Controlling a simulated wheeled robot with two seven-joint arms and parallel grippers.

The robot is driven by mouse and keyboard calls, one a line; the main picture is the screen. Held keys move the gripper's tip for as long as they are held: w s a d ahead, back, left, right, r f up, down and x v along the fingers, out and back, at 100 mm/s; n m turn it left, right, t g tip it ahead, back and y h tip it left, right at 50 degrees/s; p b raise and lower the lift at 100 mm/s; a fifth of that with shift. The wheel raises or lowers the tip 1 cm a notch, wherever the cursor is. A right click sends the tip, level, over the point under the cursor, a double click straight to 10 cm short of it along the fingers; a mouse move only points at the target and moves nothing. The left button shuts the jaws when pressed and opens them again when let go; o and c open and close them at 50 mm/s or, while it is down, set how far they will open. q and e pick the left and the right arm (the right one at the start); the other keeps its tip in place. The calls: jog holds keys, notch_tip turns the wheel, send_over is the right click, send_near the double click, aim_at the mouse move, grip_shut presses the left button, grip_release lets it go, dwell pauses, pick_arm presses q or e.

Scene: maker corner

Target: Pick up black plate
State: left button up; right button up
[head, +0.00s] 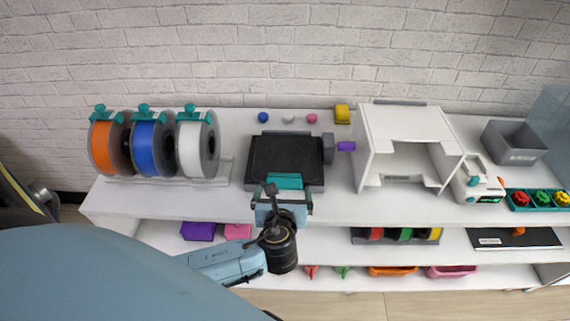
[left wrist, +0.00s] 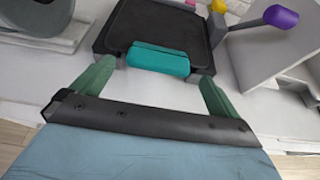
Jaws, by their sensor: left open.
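The black plate (head: 285,154) lies flat on the white shelf top, on a dark grey base, with a teal grip (head: 284,181) at its front edge. In the left wrist view the plate (left wrist: 160,25) fills the top middle, and its teal grip (left wrist: 158,60) points toward me. My left gripper (head: 282,196) is just in front of the teal grip. In the left wrist view its two green fingers (left wrist: 155,88) are spread apart, one to each side of the grip, with nothing between them. My right gripper is not in view.
Three filament spools (head: 151,145) stand left of the plate. A grey tool with a purple end (head: 346,146) lies close on its right, beside a white enclosure (head: 409,120). Small coloured balls (head: 263,117) sit behind. Bare shelf top (head: 335,203) lies in front right.

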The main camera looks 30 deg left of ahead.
aim_at(284, 180)
pick_arm(q)
jog(key=b+x, duration=0.1)
jog(key=x, duration=0.4)
jog(key=shift+w+a+r, duration=0.1)
jog(key=shift+w, duration=0.05)
jog(key=shift+c, duration=0.4)
jog(key=c, duration=0.6)
notch_tip(284, 180, up, 10)
jog(key=p, duration=0.3)
